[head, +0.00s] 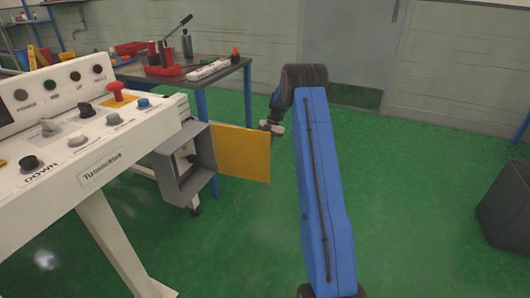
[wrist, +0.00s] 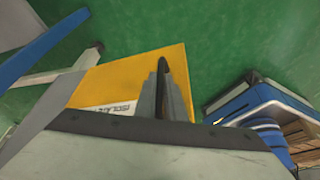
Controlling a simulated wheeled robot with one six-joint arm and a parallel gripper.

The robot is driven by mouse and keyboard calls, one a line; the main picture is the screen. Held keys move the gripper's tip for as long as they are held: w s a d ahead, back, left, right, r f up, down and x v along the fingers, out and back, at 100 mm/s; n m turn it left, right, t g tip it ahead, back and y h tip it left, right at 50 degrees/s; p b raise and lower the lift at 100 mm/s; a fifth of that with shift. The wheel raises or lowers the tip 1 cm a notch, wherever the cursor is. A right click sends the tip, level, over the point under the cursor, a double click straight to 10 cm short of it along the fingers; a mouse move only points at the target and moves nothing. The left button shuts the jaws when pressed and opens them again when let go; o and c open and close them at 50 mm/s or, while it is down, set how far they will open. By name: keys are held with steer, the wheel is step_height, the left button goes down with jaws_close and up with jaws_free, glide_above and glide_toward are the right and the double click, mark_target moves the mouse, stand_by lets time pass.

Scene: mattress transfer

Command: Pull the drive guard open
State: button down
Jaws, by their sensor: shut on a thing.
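The drive guard is a flat yellow panel (head: 243,153) standing out to the right from an open grey box (head: 190,168) on the side of the white machine. The box's inside shows. In the wrist view the guard (wrist: 105,82) fills the middle and carries a white label with dark lettering. My gripper (head: 268,128) is at the guard's upper far edge in the head view. In the wrist view its grey fingers (wrist: 165,90) are closed over the guard's edge, beside a dark upright piece. The exact contact is partly hidden by the fingers.
The white control console (head: 95,140) with knobs and a red button fills the left. A workbench (head: 180,70) with tools stands behind the guard. A dark bin (head: 505,205) is at the right. Green floor (head: 420,190) is clear between.

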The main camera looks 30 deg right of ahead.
steer(key=c, duration=1.8)
jaws_free()
steer(key=shift+c, duration=0.2)
steer(key=v, duration=1.7)
steer(key=shift+r, duration=0.15)
steer(key=shift+w, duration=0.1)
